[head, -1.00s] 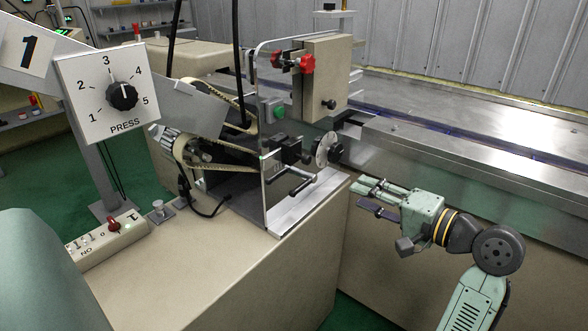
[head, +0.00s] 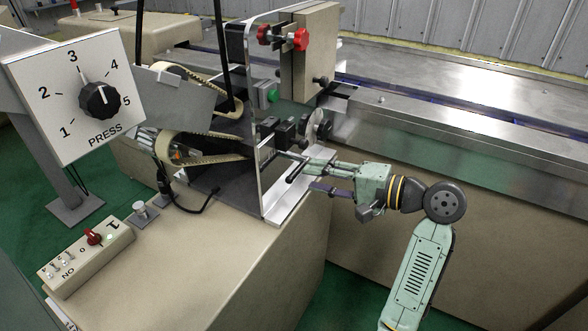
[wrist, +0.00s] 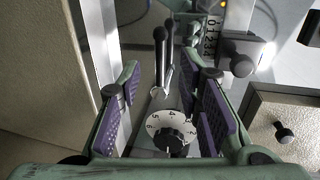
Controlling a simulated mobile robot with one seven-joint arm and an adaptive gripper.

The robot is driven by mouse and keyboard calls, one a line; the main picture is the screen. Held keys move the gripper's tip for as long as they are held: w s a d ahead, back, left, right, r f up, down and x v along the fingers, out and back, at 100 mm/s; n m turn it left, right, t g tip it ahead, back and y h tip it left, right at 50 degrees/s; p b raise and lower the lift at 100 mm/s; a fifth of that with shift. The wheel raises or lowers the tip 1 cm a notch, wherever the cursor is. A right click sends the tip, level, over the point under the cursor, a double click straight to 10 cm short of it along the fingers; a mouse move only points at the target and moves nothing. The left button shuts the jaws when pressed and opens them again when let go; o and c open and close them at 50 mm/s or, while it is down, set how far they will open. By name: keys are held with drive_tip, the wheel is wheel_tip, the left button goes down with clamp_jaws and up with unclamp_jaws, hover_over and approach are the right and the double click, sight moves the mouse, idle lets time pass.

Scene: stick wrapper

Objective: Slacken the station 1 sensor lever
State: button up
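Two levers with black ends stick out of the station 1 unit. In the wrist view the nearer lever (wrist: 160,60) stands ahead between the fingers, with the other lever (wrist: 169,45) close behind it. I cannot tell which is the sensor lever. In the head view, a black lever handle (head: 296,171) is just left of my fingertips. My gripper (head: 318,172) is open, its purple-padded fingers apart in the wrist view (wrist: 168,90). The fingers appear not to touch the levers. A round numbered dial (wrist: 170,133) shows low between the fingers.
The clear guard plate (head: 256,110) stands upright left of the gripper. Red knobs (head: 300,39) and a green button (head: 272,96) are above. The PRESS dial (head: 99,99) and a switch box (head: 88,245) are at left. A dark knob (wrist: 242,65) is right of the fingers.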

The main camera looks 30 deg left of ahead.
sight(298, 173)
drive_tip(key=a, duration=0.4)
drive_tip(key=a+f+p, duration=0.1)
drive_tip(key=a, duration=0.1)
drive_tip(key=shift+s, duration=0.15)
drive_tip(key=shift+c, duration=0.2)
clamp_jaws()
idle(0.5)
